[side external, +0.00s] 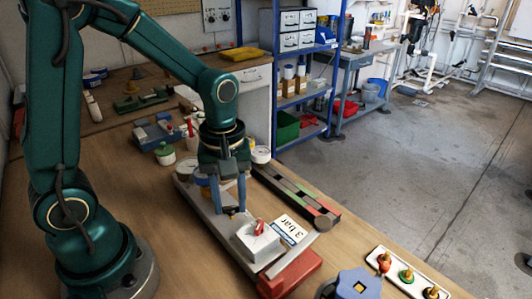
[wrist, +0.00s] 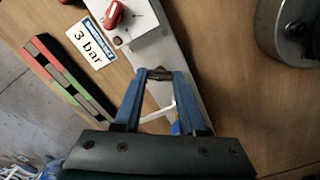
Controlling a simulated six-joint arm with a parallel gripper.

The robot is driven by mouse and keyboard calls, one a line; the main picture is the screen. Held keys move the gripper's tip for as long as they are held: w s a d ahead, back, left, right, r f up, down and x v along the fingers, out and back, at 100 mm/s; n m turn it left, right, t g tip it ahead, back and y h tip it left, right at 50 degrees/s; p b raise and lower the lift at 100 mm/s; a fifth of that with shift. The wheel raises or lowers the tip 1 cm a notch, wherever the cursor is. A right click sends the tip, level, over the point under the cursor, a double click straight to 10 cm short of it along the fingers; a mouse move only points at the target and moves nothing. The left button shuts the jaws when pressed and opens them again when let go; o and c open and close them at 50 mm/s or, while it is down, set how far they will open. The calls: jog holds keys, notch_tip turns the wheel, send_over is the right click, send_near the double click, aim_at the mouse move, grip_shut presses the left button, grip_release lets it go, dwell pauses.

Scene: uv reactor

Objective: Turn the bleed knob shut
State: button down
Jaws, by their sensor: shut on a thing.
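My gripper (wrist: 160,78) points down over the grey panel (wrist: 178,52), with its two blue fingers closed in on a small dark brown knob (wrist: 160,73), which looks like the bleed knob. The fingers hide most of this knob, so its angle cannot be read. In the side view my gripper (side external: 235,211) is low at the panel, behind the white box. A red knob (wrist: 114,15) sits on the white box (wrist: 140,22) with a marked dial face, apart from my fingers. A "3 bar" card (wrist: 91,44) lies beside it.
A bar with green, red and grey sections (side external: 295,195) lies to the right of the panel. A red block (side external: 290,274) is at its near end. A white tray with several coloured knobs (side external: 408,275) and a blue-grey lobed part (side external: 357,285) stand nearer the front.

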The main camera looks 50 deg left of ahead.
aim_at(230, 207)
jog(key=m, duration=0.5)
jog(key=shift+m, duration=0.3)
jog(key=m, duration=0.5)
jog(key=shift+m, duration=0.3)
jog(key=shift+c, duration=2.4)
grip_release()
jog(key=shift+r, duration=2.6)
